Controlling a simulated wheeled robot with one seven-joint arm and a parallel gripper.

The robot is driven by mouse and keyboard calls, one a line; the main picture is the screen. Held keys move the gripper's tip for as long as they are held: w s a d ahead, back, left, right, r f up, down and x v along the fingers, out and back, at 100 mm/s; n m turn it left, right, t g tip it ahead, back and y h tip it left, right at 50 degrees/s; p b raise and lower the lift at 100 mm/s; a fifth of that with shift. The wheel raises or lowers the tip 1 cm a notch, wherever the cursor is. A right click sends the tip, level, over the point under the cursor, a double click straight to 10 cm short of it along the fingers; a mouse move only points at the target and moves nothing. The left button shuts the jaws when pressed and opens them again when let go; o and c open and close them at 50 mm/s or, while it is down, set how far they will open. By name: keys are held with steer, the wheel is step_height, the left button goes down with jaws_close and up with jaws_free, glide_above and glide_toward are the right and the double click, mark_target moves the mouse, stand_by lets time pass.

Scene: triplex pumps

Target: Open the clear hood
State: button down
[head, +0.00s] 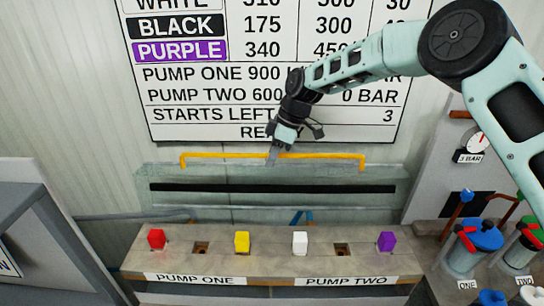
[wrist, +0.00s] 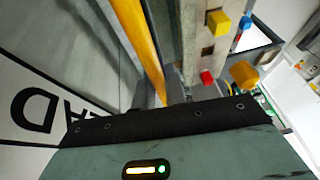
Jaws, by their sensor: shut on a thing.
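The clear hood (head: 300,207) is a see-through panel with a black strip across it, behind the row of coloured blocks in the head view. Its orange handle bar (head: 325,156) runs along the top edge. My gripper (head: 272,158) reaches down from above and is shut on this bar near its middle. In the wrist view the orange handle (wrist: 137,40) runs down to the dark edge of my gripper's body, which hides the fingertips. The blocks show in front of the panel, with no clear sheet visible over them.
A bench holds red (head: 156,239), yellow (head: 241,242), white (head: 300,243) and purple (head: 386,241) blocks, with two empty sockets. A sign (head: 270,80) hangs on the wall behind. Blue- and green-topped pumps (head: 482,236) stand at right, a grey cabinet (head: 50,235) at left.

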steer(key=shift+a, duration=0.1)
steer(key=c, duration=1.5)
jaws_free()
steer(key=shift+o, duration=0.2)
steer(key=shift+r, duration=0.1)
steer(key=b+v, duration=0.4)
steer(key=v, duration=1.3)
steer(key=shift+d, duration=0.2)
